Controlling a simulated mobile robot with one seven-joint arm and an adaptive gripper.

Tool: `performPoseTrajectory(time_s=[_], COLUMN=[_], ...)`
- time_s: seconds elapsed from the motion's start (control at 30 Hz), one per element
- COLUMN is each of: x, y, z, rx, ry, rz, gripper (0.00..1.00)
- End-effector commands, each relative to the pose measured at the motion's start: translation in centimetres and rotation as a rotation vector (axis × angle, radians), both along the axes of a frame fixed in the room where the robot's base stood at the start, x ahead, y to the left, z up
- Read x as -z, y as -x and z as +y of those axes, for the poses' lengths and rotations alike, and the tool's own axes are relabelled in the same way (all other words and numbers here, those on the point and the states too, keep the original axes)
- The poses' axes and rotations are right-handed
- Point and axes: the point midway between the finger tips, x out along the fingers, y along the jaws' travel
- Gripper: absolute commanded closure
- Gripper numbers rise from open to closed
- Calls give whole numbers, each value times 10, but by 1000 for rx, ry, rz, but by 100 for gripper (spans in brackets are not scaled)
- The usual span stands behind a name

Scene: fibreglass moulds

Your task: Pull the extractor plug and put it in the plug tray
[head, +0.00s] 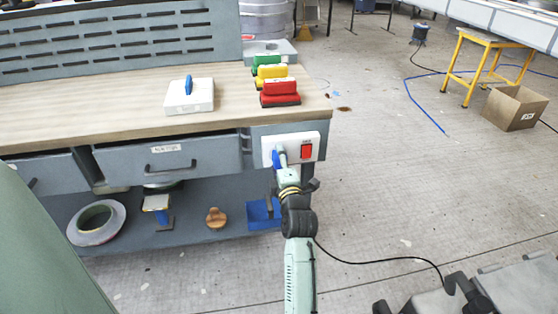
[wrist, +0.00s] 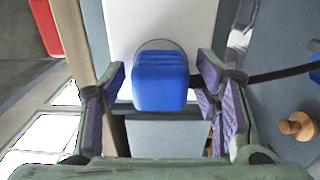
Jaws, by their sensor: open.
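The blue extractor plug (wrist: 160,82) sits at the white socket plate (wrist: 152,22) in the wrist view, between the two fingers of my gripper (wrist: 162,76). The fingers are open, with gaps on both sides of the plug. In the head view my gripper (head: 281,160) is at the bench's right front corner, and a bit of blue plug (head: 276,159) shows beside it on the white socket plate (head: 317,143). I cannot tell for sure which container is the plug tray; a blue bin (head: 257,214) stands on the lower shelf, partly behind my arm.
A red switch (head: 306,152) is right of the plug. A black cable (head: 375,262) crosses the floor.

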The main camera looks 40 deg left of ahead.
Motion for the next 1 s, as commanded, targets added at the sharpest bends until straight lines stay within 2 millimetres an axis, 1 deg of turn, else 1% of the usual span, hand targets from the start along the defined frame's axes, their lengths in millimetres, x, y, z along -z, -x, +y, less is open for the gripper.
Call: performPoseTrajectory(time_s=[0.33, 0.37, 1.0], x=[0, 0, 0], y=[0, 0, 0], z=[0, 0, 0], rx=[0, 0, 0], ry=[0, 0, -1], rz=[0, 0, 1], gripper=[43, 45, 87])
